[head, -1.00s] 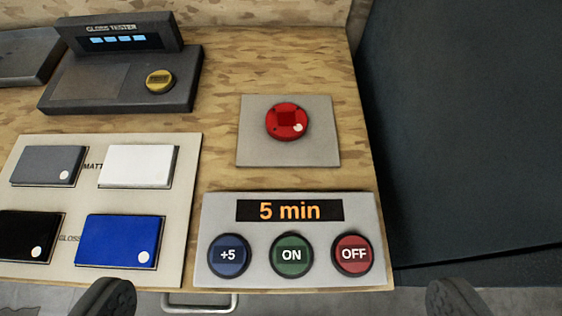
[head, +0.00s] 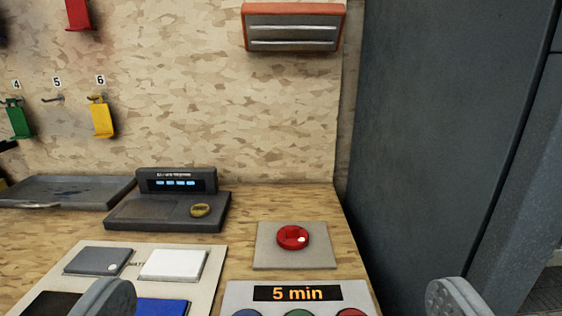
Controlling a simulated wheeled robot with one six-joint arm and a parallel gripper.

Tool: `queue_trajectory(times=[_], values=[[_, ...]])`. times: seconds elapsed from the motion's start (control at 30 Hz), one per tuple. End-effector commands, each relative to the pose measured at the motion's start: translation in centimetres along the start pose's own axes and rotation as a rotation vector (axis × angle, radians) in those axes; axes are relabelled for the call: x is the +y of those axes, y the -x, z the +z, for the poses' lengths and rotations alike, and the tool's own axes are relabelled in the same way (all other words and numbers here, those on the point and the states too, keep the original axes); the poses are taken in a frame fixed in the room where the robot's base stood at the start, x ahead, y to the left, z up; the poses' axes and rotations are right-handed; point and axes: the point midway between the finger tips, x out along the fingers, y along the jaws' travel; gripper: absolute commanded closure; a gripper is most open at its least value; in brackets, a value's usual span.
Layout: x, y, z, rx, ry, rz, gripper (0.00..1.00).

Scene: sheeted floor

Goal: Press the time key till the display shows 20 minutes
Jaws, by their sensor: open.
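The timer panel (head: 236,292) is a light grey box at the bottom of the view, near the bench's front right. Its display (head: 297,293) reads "5 min" in orange. The blue key (head: 248,313), the green key (head: 299,313) and the red key (head: 351,313) show only their top edges; their labels are cut off by the frame. My gripper (head: 281,300) is open, with one dark finger at the lower left and one at the lower right. The panel lies between the fingers in the picture, and nothing is held.
A red knob (head: 292,237) on a grey plate sits behind the panel. A gloss tester (head: 165,211), sample tiles (head: 173,264) and a grey tray (head: 65,191) are to the left. An orange-framed heater-like unit (head: 293,27) is on the wall. A dark panel (head: 440,130) stands right.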

Motion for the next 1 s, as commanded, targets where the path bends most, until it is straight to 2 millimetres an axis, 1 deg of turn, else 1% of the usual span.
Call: queue_trajectory(times=[0.1, 0.27, 0.3, 0.57, 0.6, 0.63, 1.0], values=[[0.0, -0.02, -0.01, -0.001, 0.0, 0.0, 0.0], [0.0, -0.04, -0.01, -0.002, 0.0, 0.0, 0.31], [0.0, -0.04, -0.01, -0.002, 0.0, 0.0, 0.39], [0.0, -0.05, -0.01, -0.002, 0.0, 0.0, 0.9], [0.0, -0.05, -0.01, -0.002, 0.0, 0.0, 0.98], [0.0, -0.05, -0.01, -0.002, 0.0, 0.0, 1.0], [0.0, -0.05, 0.0, -0.003, 0.0, 0.0, 1.0]])
